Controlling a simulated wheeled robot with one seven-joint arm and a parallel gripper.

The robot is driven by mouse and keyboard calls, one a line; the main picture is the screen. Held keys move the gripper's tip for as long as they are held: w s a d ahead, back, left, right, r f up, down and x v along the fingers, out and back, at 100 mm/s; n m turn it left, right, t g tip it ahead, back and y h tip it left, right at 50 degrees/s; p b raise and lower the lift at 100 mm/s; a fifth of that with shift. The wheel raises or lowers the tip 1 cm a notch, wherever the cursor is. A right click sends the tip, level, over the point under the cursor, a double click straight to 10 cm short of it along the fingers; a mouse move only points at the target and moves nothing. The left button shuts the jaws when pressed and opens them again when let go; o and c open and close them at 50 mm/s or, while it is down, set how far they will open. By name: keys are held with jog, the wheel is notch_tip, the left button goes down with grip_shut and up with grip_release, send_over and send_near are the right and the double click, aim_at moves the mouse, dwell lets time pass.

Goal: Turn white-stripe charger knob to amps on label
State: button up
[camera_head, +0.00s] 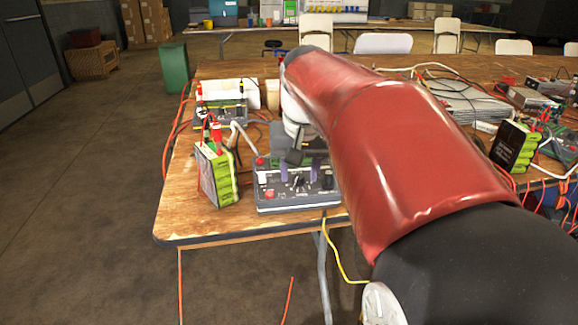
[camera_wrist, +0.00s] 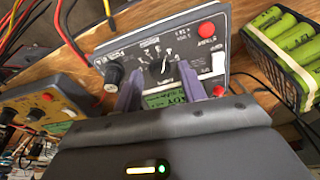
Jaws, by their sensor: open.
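A grey charger (camera_head: 292,196) stands at the table's front edge; it also shows in the wrist view (camera_wrist: 140,35), turned about. Its middle dial knob (camera_wrist: 160,67) is dark with a pale pointer, ringed by printed marks too small to read surely. The fingers partly hide a green display (camera_wrist: 165,98). A battery pack (camera_head: 217,176) stands left; its label is unreadable.
Another charger (camera_head: 222,110) stands behind at the left, with loose red and black cables. A third charger (camera_wrist: 45,103) shows left in the wrist view. A black-faced battery pack (camera_head: 514,147) and more devices crowd the table's right side. My arm hides the table's middle.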

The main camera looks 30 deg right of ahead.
aim_at(300, 192)
jog(key=v, duration=0.7)
jog(key=shift+r+p, duration=0.3)
jog(key=shift+p, duration=0.05)
jog(key=shift+s+a, duration=0.1)
jog(key=s+a+f+n+t, duration=0.1)
jog(key=s+a+f+n, duration=0.1)
jog(key=s+a+f, duration=0.3)
jog(key=s+a+f+n+t+y, duration=0.1)
jog(key=s+a+f+n, duration=0.2)
jog(key=s+a+f, duration=0.3)
notch_tip(300, 192, down, 6)
jog(key=shift+s+a+r+t, duration=0.2)
jog(key=shift+s+t, duration=0.2)
jog(key=shift+s, duration=0.15)
dwell(0.7)
